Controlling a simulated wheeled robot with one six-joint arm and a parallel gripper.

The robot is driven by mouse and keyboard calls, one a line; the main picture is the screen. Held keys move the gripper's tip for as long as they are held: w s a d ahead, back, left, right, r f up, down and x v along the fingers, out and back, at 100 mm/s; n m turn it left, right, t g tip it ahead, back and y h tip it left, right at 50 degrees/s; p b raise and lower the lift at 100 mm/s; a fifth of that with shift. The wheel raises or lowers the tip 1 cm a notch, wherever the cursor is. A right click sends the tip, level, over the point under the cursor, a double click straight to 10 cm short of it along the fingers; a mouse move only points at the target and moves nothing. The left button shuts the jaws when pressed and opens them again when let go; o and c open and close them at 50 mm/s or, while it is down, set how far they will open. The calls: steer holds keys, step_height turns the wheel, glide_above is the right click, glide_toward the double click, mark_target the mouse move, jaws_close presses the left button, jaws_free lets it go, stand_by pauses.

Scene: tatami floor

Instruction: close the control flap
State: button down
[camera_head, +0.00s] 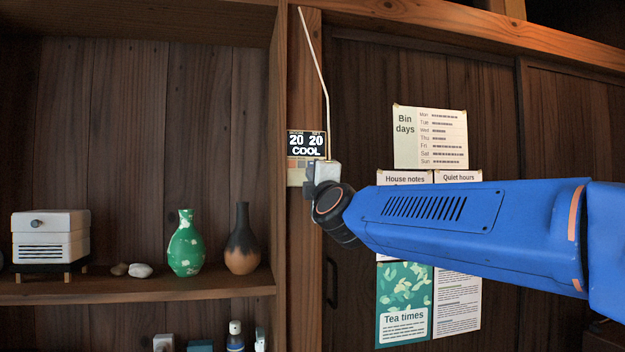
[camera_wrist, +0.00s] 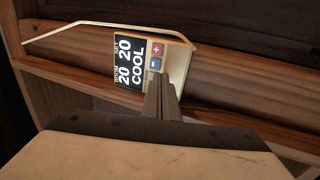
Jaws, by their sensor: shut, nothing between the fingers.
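A small control unit (camera_head: 307,144) is mounted on the wooden post, its dark display reading 20, 20 and COOL. The wrist view shows the display (camera_wrist: 128,62) turned sideways, with a red plus button (camera_wrist: 157,50) and a blue button (camera_wrist: 155,64) beside it, both uncovered. A cream panel (camera_wrist: 180,62) lies past the buttons and may be the flap; its angle is unclear. It also shows below the display in the head view (camera_head: 295,177). My gripper (camera_wrist: 161,84) is shut and empty, its fingertips in front of the cream panel near the buttons. Contact cannot be told.
A thin cream rod or cord (camera_head: 322,85) runs up from the unit. To the left, a shelf (camera_head: 150,290) holds a green vase (camera_head: 186,245), a brown vase (camera_head: 242,240) and a white box (camera_head: 50,238). Paper notices (camera_head: 430,137) hang on the panel behind my arm.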

steer(key=shift+w+a+r, duration=0.1)
steer(key=shift+w+r, duration=0.2)
steer(key=shift+r, duration=0.35)
stand_by(0.3)
